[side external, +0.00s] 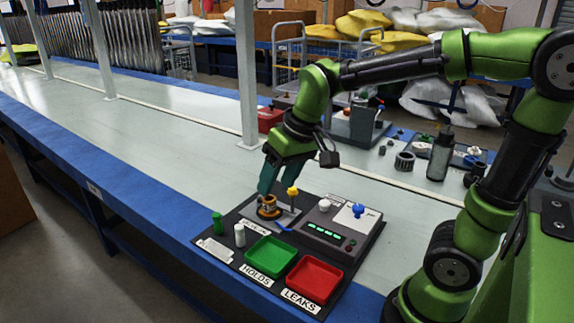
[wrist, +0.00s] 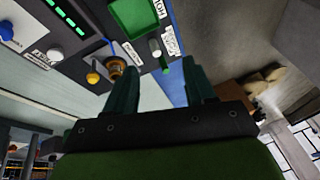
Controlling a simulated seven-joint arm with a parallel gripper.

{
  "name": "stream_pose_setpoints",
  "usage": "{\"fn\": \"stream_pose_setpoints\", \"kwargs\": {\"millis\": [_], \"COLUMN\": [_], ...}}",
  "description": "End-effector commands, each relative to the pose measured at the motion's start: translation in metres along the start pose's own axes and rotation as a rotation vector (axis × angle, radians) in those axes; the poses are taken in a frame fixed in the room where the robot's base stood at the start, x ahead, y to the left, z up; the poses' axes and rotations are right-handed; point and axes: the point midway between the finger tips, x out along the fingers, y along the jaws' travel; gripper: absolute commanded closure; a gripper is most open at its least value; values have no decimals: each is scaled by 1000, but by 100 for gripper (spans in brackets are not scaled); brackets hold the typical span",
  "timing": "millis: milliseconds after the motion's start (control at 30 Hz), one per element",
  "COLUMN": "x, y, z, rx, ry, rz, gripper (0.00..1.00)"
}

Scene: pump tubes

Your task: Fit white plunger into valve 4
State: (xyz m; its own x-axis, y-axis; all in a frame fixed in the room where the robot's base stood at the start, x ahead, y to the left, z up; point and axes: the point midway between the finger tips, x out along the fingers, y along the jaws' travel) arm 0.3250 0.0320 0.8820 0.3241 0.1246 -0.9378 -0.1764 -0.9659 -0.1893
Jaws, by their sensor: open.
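The green HOLDS tray (side external: 270,257) and red LEAKS tray (side external: 313,279) lie at the mat's front. A grey tester (side external: 325,234) with white and blue knobs stands to the right. A yellow knob (side external: 293,193) rises by the valve. The bench to the left is clear.

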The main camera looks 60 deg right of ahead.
Motion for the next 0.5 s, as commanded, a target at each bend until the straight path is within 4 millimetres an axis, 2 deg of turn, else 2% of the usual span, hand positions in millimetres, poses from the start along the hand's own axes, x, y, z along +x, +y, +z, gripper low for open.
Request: {"fn": "stream_pose_setpoints", "kwargs": {"millis": [100, 333, 433, 500], "x": [22, 60, 62, 54], "y": [-5, -9, -10, -11], "z": [-36, -93, -109, -117], "rx": [-98, -305, -379, -419], "ry": [-103, -272, -309, -315], "rz": [47, 114, 127, 129], "gripper": [46, 46, 46, 46]}}
